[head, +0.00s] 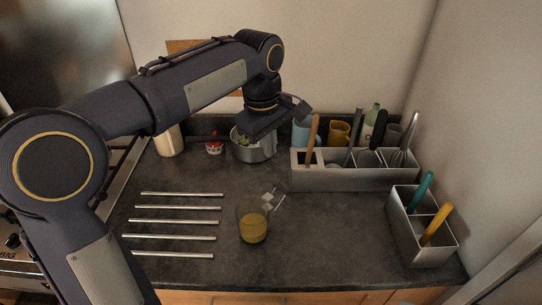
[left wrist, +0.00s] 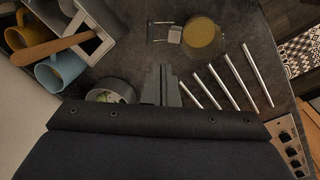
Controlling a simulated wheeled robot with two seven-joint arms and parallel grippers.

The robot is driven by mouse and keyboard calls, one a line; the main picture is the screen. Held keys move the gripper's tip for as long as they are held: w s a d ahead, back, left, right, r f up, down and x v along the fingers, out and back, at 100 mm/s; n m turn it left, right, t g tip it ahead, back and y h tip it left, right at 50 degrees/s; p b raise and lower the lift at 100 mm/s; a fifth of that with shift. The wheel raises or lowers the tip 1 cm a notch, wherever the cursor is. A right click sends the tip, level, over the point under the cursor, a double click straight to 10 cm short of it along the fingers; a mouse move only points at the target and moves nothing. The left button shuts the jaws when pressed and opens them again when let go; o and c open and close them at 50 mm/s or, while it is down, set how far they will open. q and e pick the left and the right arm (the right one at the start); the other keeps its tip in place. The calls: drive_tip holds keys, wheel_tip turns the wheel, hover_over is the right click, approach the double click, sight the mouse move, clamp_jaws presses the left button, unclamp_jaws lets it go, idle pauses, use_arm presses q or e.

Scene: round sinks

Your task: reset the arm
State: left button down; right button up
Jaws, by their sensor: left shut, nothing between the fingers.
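My left arm reaches in from the left in the head view, bent over the counter. Its hand (head: 272,121) hangs above a steel pot (head: 256,150) with green contents, covering part of it. In the left wrist view my left gripper (left wrist: 160,75) has its two fingers together, with nothing between them. The pot also shows there, beside the fingers (left wrist: 104,95). The fingers are hard to make out in the head view. My right gripper is not in view.
A glass of yellow liquid (head: 253,228) and several metal rods (head: 175,220) lie on the dark counter (head: 320,240). A grey utensil organizer (head: 345,180) stands at the back right; a smaller caddy (head: 425,250) stands at the right. The front middle is clear.

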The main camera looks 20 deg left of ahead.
use_arm(q)
drive_tip(key=s+a+f+m+t+h, duration=0.1)
drive_tip(key=s+a+m, duration=0.25)
drive_tip(key=s, duration=0.35)
drive_tip(key=s+a+f+m+t+h, duration=0.1)
drive_tip(key=s+a+f+m, duration=0.1)
drive_tip(key=s+a, duration=0.3)
drive_tip(key=s+d+f+m+t, duration=0.1)
drive_tip(key=s+f+m, duration=0.1)
drive_tip(key=s, duration=0.4)
drive_tip(key=s+d+f+m+t+h, duration=0.1)
drive_tip(key=s+f+m, duration=0.2)
drive_tip(key=s+f, duration=0.2)
drive_tip(key=shift+s+d+f, duration=0.2)
drive_tip(key=shift+s+d, duration=0.15)
drive_tip(key=shift+s, duration=0.05)
